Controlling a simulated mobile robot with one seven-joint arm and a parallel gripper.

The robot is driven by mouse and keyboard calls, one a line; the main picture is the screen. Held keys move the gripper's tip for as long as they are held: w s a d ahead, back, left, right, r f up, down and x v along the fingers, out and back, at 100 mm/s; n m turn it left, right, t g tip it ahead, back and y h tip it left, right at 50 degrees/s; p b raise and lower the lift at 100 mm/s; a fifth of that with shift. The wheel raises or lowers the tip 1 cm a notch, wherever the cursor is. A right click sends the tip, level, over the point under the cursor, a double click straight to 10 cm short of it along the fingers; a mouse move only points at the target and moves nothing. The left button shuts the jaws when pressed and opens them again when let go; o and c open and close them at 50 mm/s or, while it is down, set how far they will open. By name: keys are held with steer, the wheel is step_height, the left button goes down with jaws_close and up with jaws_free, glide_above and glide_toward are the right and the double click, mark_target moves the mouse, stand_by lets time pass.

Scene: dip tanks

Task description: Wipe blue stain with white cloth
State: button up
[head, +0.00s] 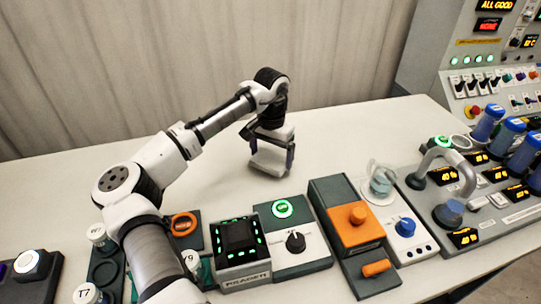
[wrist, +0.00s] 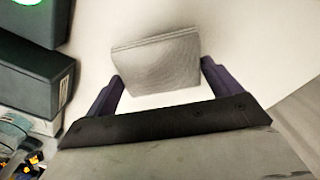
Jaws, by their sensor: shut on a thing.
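My gripper (head: 271,148) is over the back part of the white table. Its dark purple fingers also show in the wrist view (wrist: 160,82). It is shut on the white cloth (head: 267,161), a folded, block-like pad.
A reader box (head: 240,256), a grey box with a black knob (head: 292,238) and an orange-knobbed box (head: 350,232) line the front. Blue-capped tanks (head: 487,123) and a control panel (head: 490,75) stand right. A curtain (head: 150,60) closes the back. The table (head: 340,135) right of my gripper is clear.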

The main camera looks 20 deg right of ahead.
steer(key=shift+r+p, duration=2.2)
steer(key=shift+r, duration=0.45)
steer(key=shift+f, duration=0.1)
